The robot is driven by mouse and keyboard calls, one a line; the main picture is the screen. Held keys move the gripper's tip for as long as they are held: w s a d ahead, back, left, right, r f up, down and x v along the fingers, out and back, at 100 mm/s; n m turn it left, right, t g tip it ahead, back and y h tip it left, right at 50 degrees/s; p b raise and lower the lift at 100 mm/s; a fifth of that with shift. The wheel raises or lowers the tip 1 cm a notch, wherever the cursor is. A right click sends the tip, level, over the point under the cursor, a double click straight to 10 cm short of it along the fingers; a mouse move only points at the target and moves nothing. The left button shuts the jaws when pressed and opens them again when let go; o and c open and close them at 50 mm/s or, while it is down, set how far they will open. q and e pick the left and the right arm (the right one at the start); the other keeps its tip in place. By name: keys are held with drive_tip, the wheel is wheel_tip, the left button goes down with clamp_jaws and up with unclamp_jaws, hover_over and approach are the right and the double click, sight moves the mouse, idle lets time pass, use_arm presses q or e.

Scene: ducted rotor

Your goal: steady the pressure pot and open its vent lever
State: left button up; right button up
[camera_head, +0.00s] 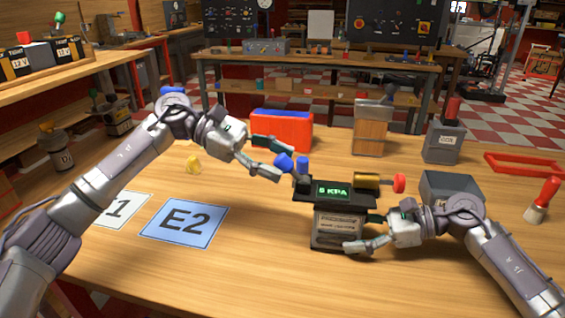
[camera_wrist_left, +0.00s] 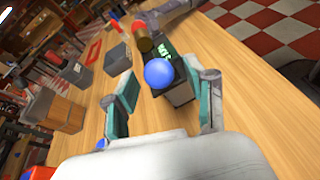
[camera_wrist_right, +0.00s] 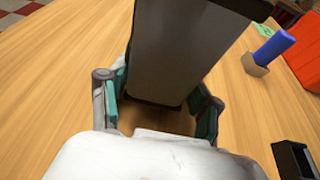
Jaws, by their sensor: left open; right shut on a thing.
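The pressure pot (camera_head: 338,227) stands upright on the bench, with a black top, a green display reading 8 KPA and a grey body with a label. The vent lever's blue ball knob (camera_head: 284,161) sticks out at its upper left. My left gripper (camera_head: 286,164) is open, its fingers on either side of the knob. In the left wrist view the knob (camera_wrist_left: 159,73) shows between the fingertips; contact cannot be told. My right gripper (camera_head: 359,232) is shut on the pot's body from the right. In the right wrist view the body (camera_wrist_right: 172,50) fills the space between the fingers.
A brass cylinder with a red end (camera_head: 378,182) juts right from the pot's top. A red bin (camera_head: 282,132) stands behind, a grey open box (camera_head: 450,184) to the right. A blue E2 card (camera_head: 184,224) lies left. The bench front is clear.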

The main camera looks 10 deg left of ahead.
use_arm(q)
drive_tip(key=v, duration=1)
drive_tip(key=shift+a, duration=0.25)
use_arm(e)
drive_tip(key=o, duration=1.1)
drive_tip(key=shift+d, duration=0.1)
